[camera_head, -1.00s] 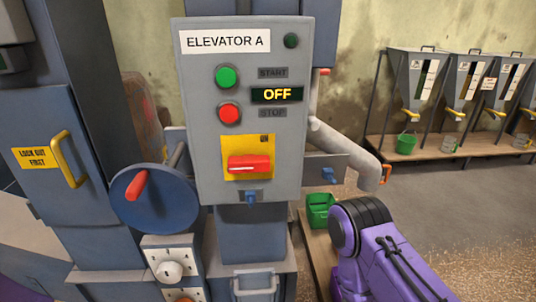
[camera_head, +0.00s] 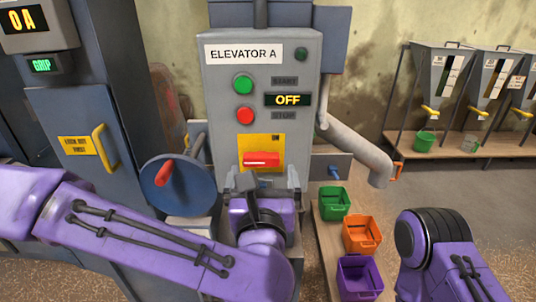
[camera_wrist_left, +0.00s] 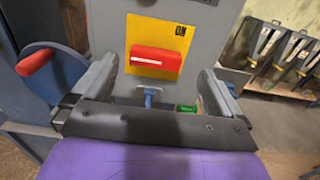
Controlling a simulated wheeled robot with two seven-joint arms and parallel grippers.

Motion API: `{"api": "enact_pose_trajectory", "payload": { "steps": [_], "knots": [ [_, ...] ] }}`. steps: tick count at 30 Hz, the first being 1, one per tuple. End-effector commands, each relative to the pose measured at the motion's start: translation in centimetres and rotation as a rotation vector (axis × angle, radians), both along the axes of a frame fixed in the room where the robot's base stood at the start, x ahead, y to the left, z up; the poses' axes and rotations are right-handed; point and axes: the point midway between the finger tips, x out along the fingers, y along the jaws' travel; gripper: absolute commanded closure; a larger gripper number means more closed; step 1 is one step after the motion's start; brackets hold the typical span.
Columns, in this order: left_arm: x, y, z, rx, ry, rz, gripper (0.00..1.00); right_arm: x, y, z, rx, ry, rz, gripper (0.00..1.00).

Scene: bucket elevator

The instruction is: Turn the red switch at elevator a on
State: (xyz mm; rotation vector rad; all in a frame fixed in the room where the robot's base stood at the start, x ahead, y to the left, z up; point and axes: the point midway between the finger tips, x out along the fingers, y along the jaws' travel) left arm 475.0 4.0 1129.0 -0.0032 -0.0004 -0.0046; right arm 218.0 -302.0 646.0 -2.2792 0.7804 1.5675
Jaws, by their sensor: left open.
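The red switch (camera_head: 262,159) sits on a yellow plate (camera_head: 245,142) low on the grey panel labelled ELEVATOR A (camera_head: 220,80). Its handle lies horizontal, and the display (camera_head: 288,100) above reads OFF. The switch also shows in the left wrist view (camera_wrist_left: 155,61), under the word ON. My left gripper (camera_head: 258,181) is in front of the panel just below the switch. In the left wrist view its two fingers (camera_wrist_left: 155,85) stand wide apart on either side of the yellow plate, with nothing between them. My right gripper is out of view; only part of that arm shows at lower right.
A blue handwheel with a red knob (camera_head: 165,172) stands left of the panel. A grey pipe (camera_head: 355,150) slopes down on the right, above green (camera_head: 334,203), orange (camera_head: 361,233) and purple (camera_head: 359,276) bins. Hoppers (camera_head: 440,90) line the back wall. Floor at right is clear.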

Motion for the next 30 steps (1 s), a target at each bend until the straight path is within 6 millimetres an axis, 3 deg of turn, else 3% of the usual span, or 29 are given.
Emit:
{"api": "enact_pose_trajectory", "payload": {
  "steps": [3,9,18,19,23,25,26,30],
  "knots": [
    [2.7,0.2,0.4,0.002,0.003,0.006,0.0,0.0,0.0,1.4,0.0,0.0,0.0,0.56],
    [5.5,0.3,0.2,0.003,0.001,0.006,0.0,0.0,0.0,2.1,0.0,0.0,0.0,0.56],
    [5.9,0.3,0.0,0.005,-0.001,0.005,0.0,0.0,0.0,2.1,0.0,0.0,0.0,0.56],
    [5.9,0.3,0.0,0.005,0.0,0.005,0.06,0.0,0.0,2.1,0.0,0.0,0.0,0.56],
    [5.9,0.3,0.0,0.005,0.0,0.005,0.49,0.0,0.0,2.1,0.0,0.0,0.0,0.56],
    [5.9,0.3,0.0,0.005,-0.001,0.005,0.5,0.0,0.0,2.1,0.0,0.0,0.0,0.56],
    [5.9,-1.0,0.0,0.006,-0.001,0.002,0.5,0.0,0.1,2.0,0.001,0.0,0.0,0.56],
    [5.9,-0.1,0.0,0.012,-0.002,0.002,0.5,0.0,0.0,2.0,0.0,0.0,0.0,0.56]
  ]
}}
